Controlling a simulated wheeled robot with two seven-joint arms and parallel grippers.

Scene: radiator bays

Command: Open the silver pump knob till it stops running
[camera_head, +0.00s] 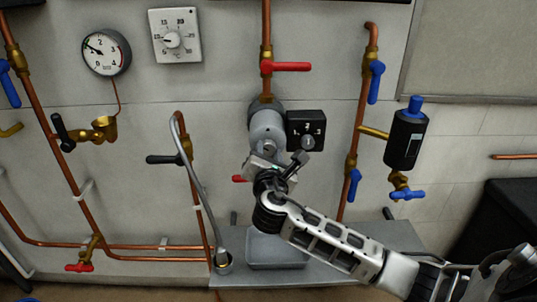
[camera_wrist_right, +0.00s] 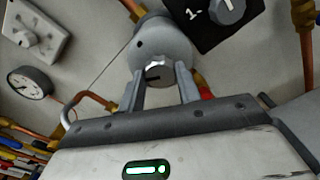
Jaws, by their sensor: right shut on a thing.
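The pump (camera_head: 266,124) is a grey cylinder on the vertical copper pipe at the centre of the head view. My right gripper (camera_head: 265,160) reaches the pump front from the lower right. In the wrist view its two fingers (camera_wrist_right: 161,74) stand on either side of the knob, shut on it. The gripper hides most of the knob in the head view. My left gripper is not in view.
A black box with a numbered dial (camera_head: 306,130) sits right beside the pump. A red lever valve (camera_head: 287,67) is above it. A grey tray (camera_head: 276,250) is on the bench below. A blue-capped black cylinder (camera_head: 405,140) hangs at the right. A gauge (camera_head: 106,52) and thermostat (camera_head: 174,36) are upper left.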

